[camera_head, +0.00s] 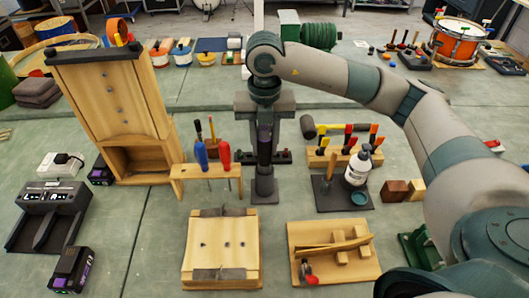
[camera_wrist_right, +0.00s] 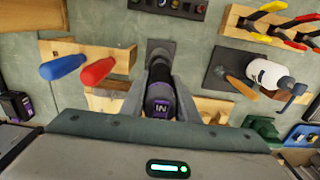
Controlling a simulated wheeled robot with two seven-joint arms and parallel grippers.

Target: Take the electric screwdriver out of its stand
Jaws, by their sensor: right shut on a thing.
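The electric screwdriver (camera_head: 264,146) is a dark upright tool with purple markings. In the right wrist view its purple-ringed end (camera_wrist_right: 160,106) points at the camera. It stands upright over its dark stand (camera_head: 264,191), whose plate also shows in the wrist view (camera_wrist_right: 158,46). My right gripper (camera_head: 264,131) reaches down from above and is shut on the screwdriver, one finger on each side. I cannot tell how deep the tool's lower end sits in the stand. My left gripper is not in view.
A wooden rack (camera_head: 205,171) with blue- and red-handled screwdrivers stands close on the left. A white bottle (camera_head: 357,168) and brush stand on a dark mat to the right. Wooden fixtures (camera_head: 221,247) (camera_head: 307,235) lie in front. A tall wooden panel (camera_head: 112,95) rises at left.

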